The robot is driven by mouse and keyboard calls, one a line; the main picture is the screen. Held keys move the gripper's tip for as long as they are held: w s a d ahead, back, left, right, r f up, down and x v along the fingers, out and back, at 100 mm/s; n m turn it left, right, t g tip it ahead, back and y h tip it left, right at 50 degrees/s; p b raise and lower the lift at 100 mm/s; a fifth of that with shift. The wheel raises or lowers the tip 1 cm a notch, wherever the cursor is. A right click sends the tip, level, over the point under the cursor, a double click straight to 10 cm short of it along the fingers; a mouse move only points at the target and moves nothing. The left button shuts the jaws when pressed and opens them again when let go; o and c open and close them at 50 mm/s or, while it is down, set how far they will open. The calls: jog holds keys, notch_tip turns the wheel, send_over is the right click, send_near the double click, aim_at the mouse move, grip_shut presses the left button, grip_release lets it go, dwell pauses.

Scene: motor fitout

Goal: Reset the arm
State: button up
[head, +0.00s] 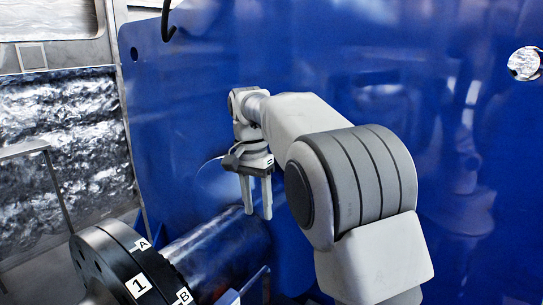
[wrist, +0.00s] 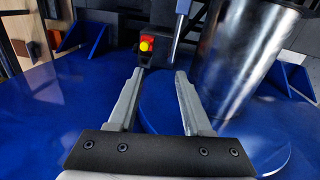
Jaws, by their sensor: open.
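My gripper (head: 257,213) hangs with its fingers pointing down in front of the blue panel, above and beside a dark metal cylinder. Its two fingers are apart with nothing between them. In the wrist view my gripper (wrist: 159,74) also shows open and empty, its fingers reaching over a blue surface. My arm comes in from the lower right of the head view and bends toward the panel.
The blue panel (head: 300,45) fills the back. The metal cylinder (head: 222,250) joins a black flange (head: 100,262) labelled 1, A and B. The wrist view shows a red and yellow part (wrist: 147,45) and a metal cylinder (wrist: 245,60). A railing (head: 55,180) stands left.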

jog(key=s+d+r+n+t+y, duration=0.1)
jog(key=s+d+r+n+t, duration=0.35)
jog(key=s+d, duration=0.75)
jog(key=s+d+f, duration=0.3)
jog(key=s, duration=0.4)
jog(key=s+d+f+n+t, duration=0.1)
jog(key=s+d+f, duration=0.2)
jog(key=s, duration=0.5)
jog(key=shift+s, duration=0.3)
jog(key=shift+r+t, duration=0.1)
jog(key=shift+t, duration=0.15)
dwell(0.4)
